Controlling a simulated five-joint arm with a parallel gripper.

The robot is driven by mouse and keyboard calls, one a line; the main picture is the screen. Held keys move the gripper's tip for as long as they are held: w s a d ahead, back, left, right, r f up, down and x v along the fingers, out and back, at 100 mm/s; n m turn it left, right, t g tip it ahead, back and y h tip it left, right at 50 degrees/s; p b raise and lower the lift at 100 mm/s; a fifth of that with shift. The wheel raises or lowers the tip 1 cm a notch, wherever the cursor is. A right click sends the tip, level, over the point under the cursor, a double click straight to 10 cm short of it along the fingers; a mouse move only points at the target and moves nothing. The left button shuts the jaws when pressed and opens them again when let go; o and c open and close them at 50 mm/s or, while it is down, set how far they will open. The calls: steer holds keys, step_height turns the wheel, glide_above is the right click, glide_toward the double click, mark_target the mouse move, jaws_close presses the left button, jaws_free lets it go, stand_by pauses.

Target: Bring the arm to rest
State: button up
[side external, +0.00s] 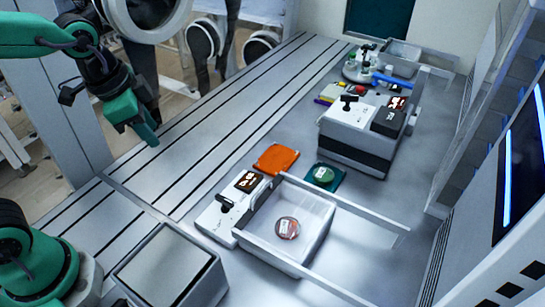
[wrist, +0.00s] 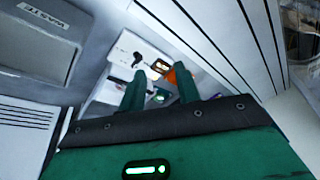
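My gripper (side external: 148,136) hangs from my green and black arm at the upper left of the side view, above the grooved metal deck (side external: 215,95). It is well apart from the objects on the bench. In the wrist view the two green fingers of the gripper (wrist: 160,80) stand apart with a clear gap, and nothing is between them.
A white drawer unit (side external: 285,262) stands open with a round labelled dish (side external: 287,228) inside. An orange tray (side external: 276,158) and a teal tray (side external: 324,177) lie behind it. A second white unit (side external: 360,145) stands farther back. A grey box (side external: 165,270) is near the front.

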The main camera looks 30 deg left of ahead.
steer(key=s+a+r+n+t, duration=0.2)
steer(key=s+a+n, duration=0.3)
steer(key=s+n, duration=0.1)
steer(key=shift+s+a+r+n+y, duration=0.2)
steer(key=shift+n+y, duration=0.1)
steer(key=shift+n, duration=0.4)
steer(key=shift+w, duration=0.1)
steer(key=w+d+f+m+g, duration=0.1)
steer(key=w+d+f+m, duration=0.3)
steer(key=d+m, duration=0.1)
steer(key=w+d+f+m+g, duration=0.2)
steer(key=w+d+f+m, duration=0.1)
steer(key=d+m, duration=0.3)
steer(key=w+d+f+m+g, duration=0.2)
steer(key=w+d+f+m, duration=0.2)
steer(key=d+m, duration=0.2)
steer(key=shift+w+d+f, duration=0.2)
steer(key=shift+w+f, duration=0.1)
steer(key=shift+f, duration=0.05)
steer(key=shift+d+f+m, duration=0.35)
steer(key=shift+d+m, duration=0.05)
steer(key=shift+m, duration=0.1)
